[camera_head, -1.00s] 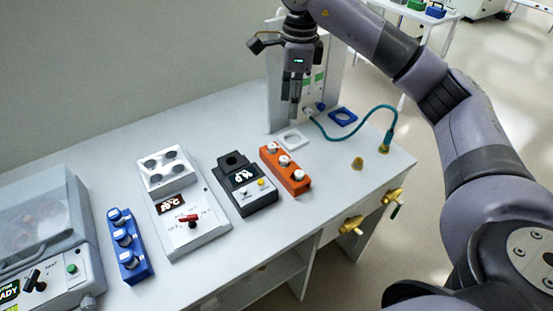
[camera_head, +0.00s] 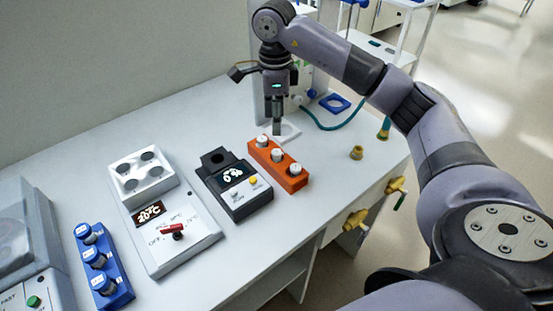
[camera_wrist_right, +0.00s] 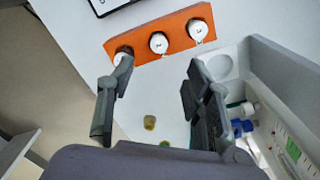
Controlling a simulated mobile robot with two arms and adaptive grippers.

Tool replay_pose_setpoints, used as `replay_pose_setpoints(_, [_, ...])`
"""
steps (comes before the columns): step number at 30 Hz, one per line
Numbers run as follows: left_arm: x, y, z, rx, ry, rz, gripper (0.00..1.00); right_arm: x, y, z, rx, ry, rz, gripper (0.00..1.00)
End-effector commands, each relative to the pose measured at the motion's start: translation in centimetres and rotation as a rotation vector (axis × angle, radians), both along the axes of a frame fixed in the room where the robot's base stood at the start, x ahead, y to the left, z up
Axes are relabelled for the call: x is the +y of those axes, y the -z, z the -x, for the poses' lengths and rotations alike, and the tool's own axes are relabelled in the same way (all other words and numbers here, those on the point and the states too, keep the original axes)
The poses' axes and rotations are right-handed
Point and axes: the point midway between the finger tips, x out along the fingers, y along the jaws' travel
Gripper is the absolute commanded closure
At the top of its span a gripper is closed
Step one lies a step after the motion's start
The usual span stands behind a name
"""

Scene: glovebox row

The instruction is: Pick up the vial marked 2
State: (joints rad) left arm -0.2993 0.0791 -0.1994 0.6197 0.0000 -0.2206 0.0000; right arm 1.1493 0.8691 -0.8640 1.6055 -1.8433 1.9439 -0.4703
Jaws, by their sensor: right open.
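An orange rack (camera_head: 293,182) holds three white-capped vials in a row: one at its far end (camera_head: 262,141), one in the middle (camera_head: 277,155) and one at its near end (camera_head: 295,170). The wrist view also shows the orange rack (camera_wrist_right: 178,40) and its caps. The marks on the caps are too small to read surely. My right gripper (camera_head: 278,131) points down just beyond the rack's far end, near a white square holder. In the wrist view my right gripper (camera_wrist_right: 158,75) is open and empty, with one finger overlapping an end cap. My left gripper is not in view.
A blue rack (camera_head: 118,291) with several capped vials stands at the left. A white heater block (camera_head: 160,258) and a black device (camera_head: 245,207) stand between the racks. A white square holder (camera_head: 292,131), a teal hose (camera_head: 318,122) and brass fittings (camera_head: 356,153) lie beyond and to the right.

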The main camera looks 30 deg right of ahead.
Motion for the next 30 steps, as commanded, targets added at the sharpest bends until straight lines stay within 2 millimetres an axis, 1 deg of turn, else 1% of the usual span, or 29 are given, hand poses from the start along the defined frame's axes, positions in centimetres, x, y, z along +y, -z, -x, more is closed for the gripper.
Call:
replay_pose_setpoints(1, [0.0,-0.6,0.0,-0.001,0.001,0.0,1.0,-0.1,0.9,0.2,0.006,0.0,0.002,0.53])
replay_pose_setpoints(6, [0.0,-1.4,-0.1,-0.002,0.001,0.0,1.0,0.0,4.0,0.1,0.003,0.0,0.001,0.53])
replay_pose_setpoints(9, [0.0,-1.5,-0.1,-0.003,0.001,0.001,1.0,0.0,5.1,0.0,0.0,0.001,0.001,0.53])
replay_pose_setpoints(14, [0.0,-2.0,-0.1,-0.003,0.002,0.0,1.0,0.0,6.0,0.1,0.002,0.0,0.0,0.53])
replay_pose_setpoints(19, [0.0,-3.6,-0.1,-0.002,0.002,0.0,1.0,-0.1,8.3,0.5,0.004,-0.001,0.0,0.53])
replay_pose_setpoints(21, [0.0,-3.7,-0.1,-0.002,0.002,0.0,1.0,-0.1,9.5,0.4,0.003,0.0,-0.001,0.53])
replay_pose_setpoints(25, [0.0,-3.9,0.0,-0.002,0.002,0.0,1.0,-0.1,10.6,0.4,0.0,0.0,0.001,0.53])
replay_pose_setpoints(30, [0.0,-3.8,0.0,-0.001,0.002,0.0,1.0,-0.1,10.9,0.3,-0.002,-0.001,0.001,0.53])
